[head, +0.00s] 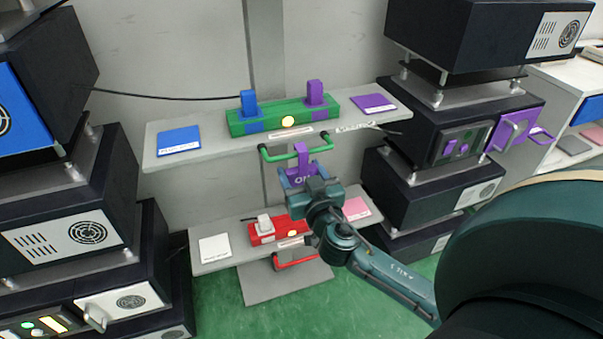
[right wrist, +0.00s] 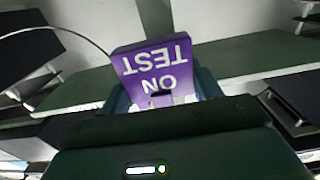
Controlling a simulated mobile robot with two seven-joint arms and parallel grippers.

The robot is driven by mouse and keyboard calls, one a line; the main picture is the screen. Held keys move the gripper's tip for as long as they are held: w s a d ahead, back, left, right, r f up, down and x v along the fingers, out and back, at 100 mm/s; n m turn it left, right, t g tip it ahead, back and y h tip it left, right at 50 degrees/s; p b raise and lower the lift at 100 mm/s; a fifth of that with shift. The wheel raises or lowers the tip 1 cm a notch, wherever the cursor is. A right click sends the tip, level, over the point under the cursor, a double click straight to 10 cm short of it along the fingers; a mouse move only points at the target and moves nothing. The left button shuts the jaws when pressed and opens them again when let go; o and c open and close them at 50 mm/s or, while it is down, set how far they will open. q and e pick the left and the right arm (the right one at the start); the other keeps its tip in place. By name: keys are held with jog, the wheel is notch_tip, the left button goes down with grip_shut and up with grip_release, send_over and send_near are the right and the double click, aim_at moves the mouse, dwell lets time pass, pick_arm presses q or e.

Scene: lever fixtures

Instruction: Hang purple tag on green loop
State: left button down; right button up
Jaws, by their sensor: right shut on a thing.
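The green loop (head: 275,157) is a bar handle below the front edge of the upper shelf, under the green lever box (head: 268,123). The purple tag (head: 300,152) is upright, with its narrow top at the loop's bar. I cannot tell whether its top is hooked over the bar or only in front of it. My right gripper (head: 299,179) is shut on the tag's lower part, just below the loop. In the right wrist view the tag (right wrist: 153,62) reads "ON TEST" upside down between the fingers (right wrist: 162,98). My left gripper is not in view.
The upper shelf (head: 220,146) also carries blue and purple levers, a blue plate (head: 179,142) and a purple plate (head: 373,104). A lower shelf (head: 225,262) holds a red lever box (head: 262,236), with a red loop (head: 296,263) below. Dark equipment stacks stand on both sides.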

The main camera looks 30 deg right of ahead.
jog(key=o, duration=0.7)
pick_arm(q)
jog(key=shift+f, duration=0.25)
pick_arm(e)
jog(key=o, duration=0.3)
